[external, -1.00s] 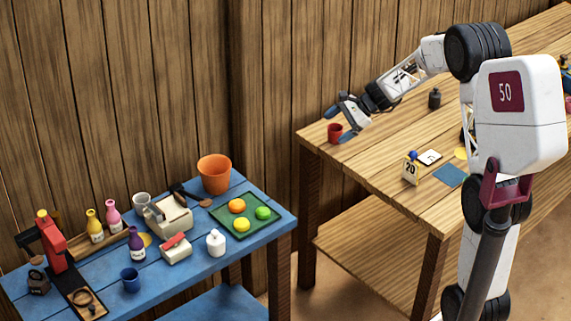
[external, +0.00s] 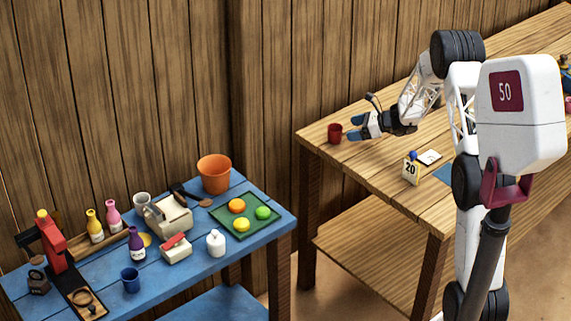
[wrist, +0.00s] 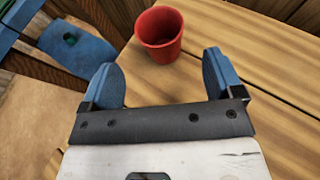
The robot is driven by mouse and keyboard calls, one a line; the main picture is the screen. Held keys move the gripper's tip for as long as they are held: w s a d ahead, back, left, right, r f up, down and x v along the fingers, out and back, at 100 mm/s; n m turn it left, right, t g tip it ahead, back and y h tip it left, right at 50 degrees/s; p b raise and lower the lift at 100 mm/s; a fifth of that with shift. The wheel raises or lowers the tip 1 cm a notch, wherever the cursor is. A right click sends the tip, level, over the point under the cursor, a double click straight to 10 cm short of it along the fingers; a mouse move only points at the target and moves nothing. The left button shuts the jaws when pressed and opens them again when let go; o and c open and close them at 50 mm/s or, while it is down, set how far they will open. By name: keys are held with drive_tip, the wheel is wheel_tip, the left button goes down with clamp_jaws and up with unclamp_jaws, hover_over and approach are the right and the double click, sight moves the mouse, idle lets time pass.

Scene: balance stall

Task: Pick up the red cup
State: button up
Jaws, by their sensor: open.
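The red cup (external: 335,133) stands upright near the left end of the wooden table. My gripper (external: 352,129) is low over the table, pointing left at the cup. In the wrist view my gripper (wrist: 160,75) has its two blue fingers spread apart with nothing between them. The cup is in front of the gap, apart from the fingers.
The wooden table (external: 385,170) is bare around the cup, and its left edge is close by. A card marked 20 (external: 411,169) stands near the front edge. A separate blue table (external: 190,262) at lower left holds bottles, an orange pot (external: 214,175) and a green tray (external: 262,228).

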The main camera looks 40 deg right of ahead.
sight(335, 133)
drive_tip(key=shift+w+f, duration=0.1)
idle(0.3)
drive_tip(key=shift+x, duration=1.2)
drive_tip(key=shift+x, duration=2.55)
drive_tip(key=shift+f, duration=0.1)
drive_tip(key=c, duration=1)
